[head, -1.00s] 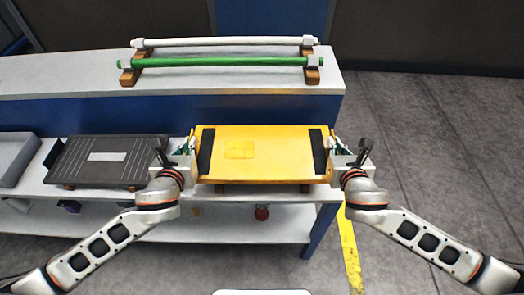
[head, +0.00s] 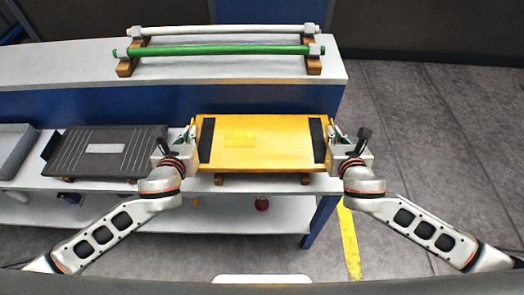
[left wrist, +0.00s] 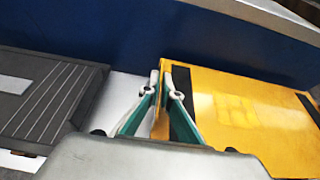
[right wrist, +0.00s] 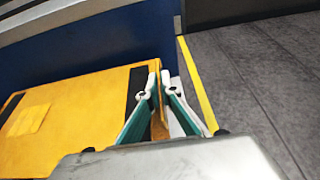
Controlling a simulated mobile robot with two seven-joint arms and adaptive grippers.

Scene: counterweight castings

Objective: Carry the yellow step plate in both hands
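The yellow step plate (head: 262,146) lies level across the right part of the bench, with a dark strip near each end. My left gripper (head: 193,142) is at its left end. In the left wrist view its fingertips (left wrist: 165,84) close on the plate's edge, one on each side. My right gripper (head: 331,143) is at the right end. In the right wrist view its fingertips (right wrist: 157,84) close on that edge the same way. Wooden blocks (head: 306,179) show just below the plate's front edge; whether it touches them I cannot tell.
A dark grooved plate (head: 105,152) lies on the bench to the left, close to my left gripper. Behind, a higher shelf holds a green rod (head: 220,51) and a white rod (head: 220,30) on wooden rests. Open floor (head: 430,140) with a yellow line (head: 349,240) lies to the right.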

